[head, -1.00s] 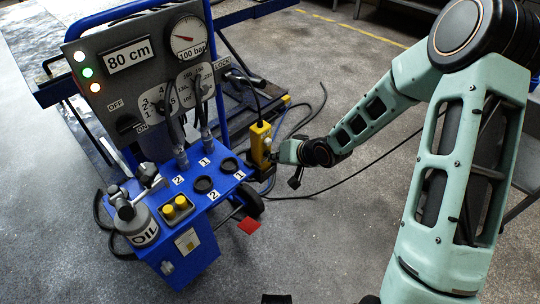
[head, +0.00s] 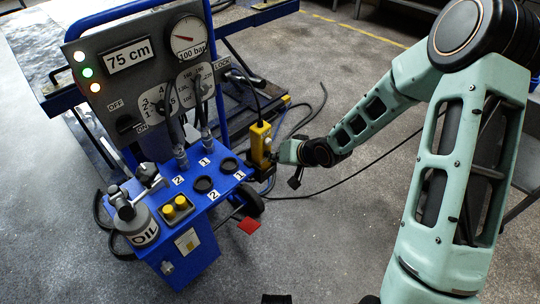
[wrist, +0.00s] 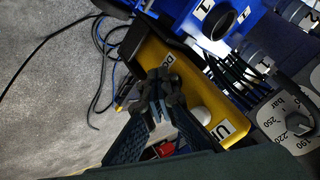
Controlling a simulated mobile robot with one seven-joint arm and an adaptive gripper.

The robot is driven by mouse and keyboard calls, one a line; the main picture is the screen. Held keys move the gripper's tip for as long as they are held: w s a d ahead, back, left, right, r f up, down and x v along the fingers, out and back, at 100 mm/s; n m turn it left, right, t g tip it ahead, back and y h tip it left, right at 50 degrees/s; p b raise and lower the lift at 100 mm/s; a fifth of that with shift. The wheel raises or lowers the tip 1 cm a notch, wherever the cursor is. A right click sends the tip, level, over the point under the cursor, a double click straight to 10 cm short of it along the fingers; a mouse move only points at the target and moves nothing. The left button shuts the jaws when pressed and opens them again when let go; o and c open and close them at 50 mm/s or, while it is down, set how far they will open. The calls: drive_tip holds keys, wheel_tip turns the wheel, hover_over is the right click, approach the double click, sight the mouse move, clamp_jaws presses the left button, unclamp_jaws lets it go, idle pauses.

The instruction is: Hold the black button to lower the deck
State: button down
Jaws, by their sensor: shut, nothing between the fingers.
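The yellow pendant (head: 261,143) hangs on a cable at the right side of the blue trolley. In the wrist view the pendant (wrist: 150,64) lies slanted, with a white button (wrist: 201,116) by the "UP" label and a partly covered label starting "DO". My gripper (wrist: 163,88) is shut and empty, its fingertips against or just over the pendant's face beside that label. The black button is hidden behind the fingertips. In the head view my gripper (head: 278,153) meets the pendant from the right. The blue-framed deck (head: 50,85) is behind the panel.
Loose cables lie on the floor right of the pendant.

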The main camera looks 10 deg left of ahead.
drive_tip(key=shift+s+d+p, duration=0.35)
drive_tip(key=shift+s+d, duration=0.25)
drive_tip(key=shift+d, duration=0.15)
drive_tip(key=shift+d, duration=0.1)
drive_tip(key=shift+s+d+p, duration=0.45)
drive_tip(key=shift+s+d, duration=0.35)
drive_tip(key=shift+d, duration=0.15)
drive_tip(key=shift+s+d+p, duration=0.4)
drive_tip(key=shift+s+d, duration=0.35)
drive_tip(key=shift+d, duration=0.2)
drive_tip(key=shift+d, duration=0.1)
idle(1.9)
